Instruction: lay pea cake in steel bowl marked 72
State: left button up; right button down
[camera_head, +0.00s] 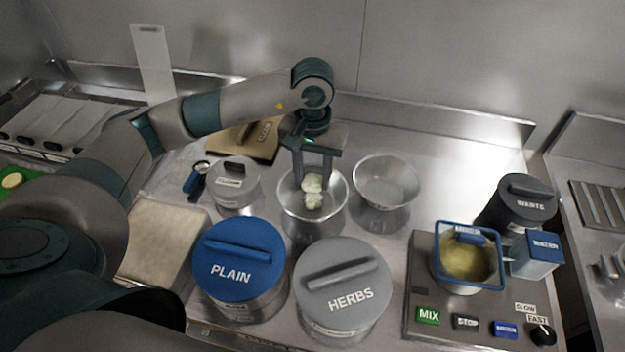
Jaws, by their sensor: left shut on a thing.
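My left gripper (312,183) points down into a steel bowl (284,205) in the middle of the counter. It is shut on a pale green lumpy cake (312,182), which looks like the pea cake. More pale green lump (313,201) shows just below it inside the bowl; I cannot tell whether it is a separate piece or a reflection. A second steel bowl (385,182) stands to the right and looks empty. No number 72 can be read on either bowl. My right gripper is not in view.
A blue-lidded PLAIN tub (238,260) and a grey-lidded HERBS tub (342,284) stand in front of the bowls. A small lidded pot (234,184) is at the left. A mixer (467,262) and WASTE bin (518,204) are at the right. Counter behind the right bowl is clear.

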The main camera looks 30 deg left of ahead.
aim_at(312, 178)
pick_arm(q)
jog(key=shift+w+a+f, duration=0.1)
jog(key=shift+w+f, duration=0.1)
jog(key=shift+f+p, duration=0.45)
jog(key=shift+p, duration=0.05)
jog(key=shift+s+f+p, duration=0.1)
jog(key=shift+f+p, duration=0.5)
jog(key=shift+f, duration=0.9)
jog(key=shift+f+b, duration=0.3)
jog(key=shift+b, duration=0.05)
